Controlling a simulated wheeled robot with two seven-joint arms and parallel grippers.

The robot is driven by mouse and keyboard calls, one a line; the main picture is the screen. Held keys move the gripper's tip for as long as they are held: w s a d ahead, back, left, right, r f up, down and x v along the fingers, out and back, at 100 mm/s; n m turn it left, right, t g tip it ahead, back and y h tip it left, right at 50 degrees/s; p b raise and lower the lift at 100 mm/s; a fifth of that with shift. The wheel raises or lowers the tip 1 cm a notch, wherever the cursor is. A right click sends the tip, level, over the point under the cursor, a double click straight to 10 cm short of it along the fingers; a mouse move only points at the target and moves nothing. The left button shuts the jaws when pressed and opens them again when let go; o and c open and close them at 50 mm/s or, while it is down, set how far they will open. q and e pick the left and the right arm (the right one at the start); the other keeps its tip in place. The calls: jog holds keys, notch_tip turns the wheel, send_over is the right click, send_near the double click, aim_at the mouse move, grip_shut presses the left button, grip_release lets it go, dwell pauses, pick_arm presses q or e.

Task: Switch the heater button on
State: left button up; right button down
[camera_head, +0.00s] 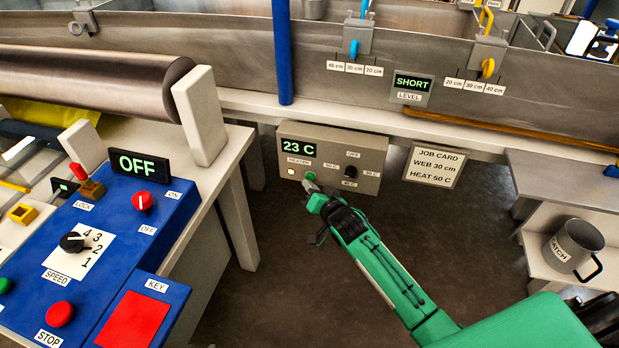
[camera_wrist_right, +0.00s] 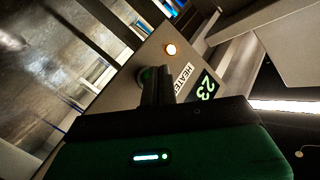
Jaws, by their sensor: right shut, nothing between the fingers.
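The heater box (camera_head: 328,143) is a grey-beige panel under the bath, with a green display (camera_head: 299,148) reading 23 C. Below the HEATER label are a glowing pale lamp (camera_head: 291,171) and a green button (camera_head: 311,176). In the right wrist view the lamp (camera_wrist_right: 171,49) glows warm, and the green button (camera_wrist_right: 146,74) is partly hidden behind my fingers. My right gripper (camera_head: 311,187) is shut and empty, its fingertips at the button; I cannot tell whether they press it. It also shows in the right wrist view (camera_wrist_right: 157,82). My left gripper is not in view.
A dark dial (camera_head: 350,171) sits right of the button. A job card (camera_head: 434,166) reads WEB 30 cm, HEAT 50 C. The blue control console (camera_head: 120,215) stands left, its display (camera_head: 140,165) reading OFF. A catch jug (camera_head: 574,246) stands on the right shelf. The floor between is clear.

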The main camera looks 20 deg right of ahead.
jog(key=s+a+p, duration=0.1)
jog(key=s+a, duration=0.1)
jog(key=s, duration=0.1)
jog(key=s+a+p, duration=0.1)
jog(key=shift+s+p, duration=0.15)
jog(key=shift+p, duration=0.15)
